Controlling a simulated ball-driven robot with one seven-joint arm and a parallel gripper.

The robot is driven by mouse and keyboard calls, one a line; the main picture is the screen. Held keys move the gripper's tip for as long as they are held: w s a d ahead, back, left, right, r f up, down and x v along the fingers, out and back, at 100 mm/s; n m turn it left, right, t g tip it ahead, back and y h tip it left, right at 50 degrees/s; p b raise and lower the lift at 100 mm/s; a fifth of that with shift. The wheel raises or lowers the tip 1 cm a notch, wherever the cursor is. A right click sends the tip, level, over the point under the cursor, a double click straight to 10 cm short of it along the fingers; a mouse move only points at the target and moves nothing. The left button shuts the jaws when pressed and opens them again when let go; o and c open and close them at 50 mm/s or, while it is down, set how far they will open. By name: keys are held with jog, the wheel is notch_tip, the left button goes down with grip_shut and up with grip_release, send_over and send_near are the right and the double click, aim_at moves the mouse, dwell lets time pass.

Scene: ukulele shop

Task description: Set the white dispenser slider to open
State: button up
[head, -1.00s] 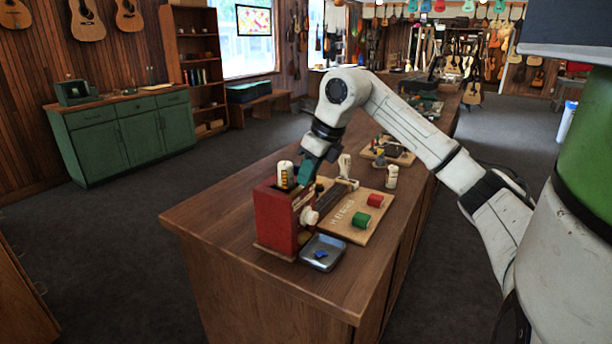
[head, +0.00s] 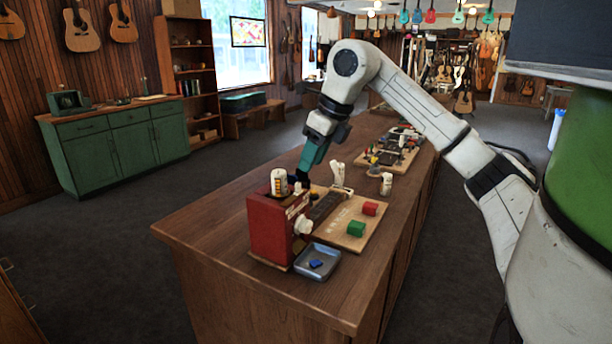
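The red box-shaped dispenser (head: 272,228) stands near the front end of the wooden counter. A white cylinder with dark and yellowish markings (head: 279,182) stands on its top. A white round knob (head: 303,225) sticks out of its right side. I cannot tell which white part is the slider, or its setting. My gripper (head: 301,180), below a teal hand, points down just behind the dispenser's top right edge. Its fingertips are small, dark and partly hidden, so I cannot tell whether they are open or touch anything.
A grey tray (head: 330,270) with a blue piece (head: 316,263) lies right of the dispenser. A wooden board (head: 330,234) bears a green block (head: 356,229) and a red block (head: 370,208). White figures (head: 386,184) stand behind. The counter's front left is clear (head: 215,230).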

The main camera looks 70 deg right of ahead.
jog(key=shift+v, duration=2.15)
jog(key=shift+w, duration=0.1)
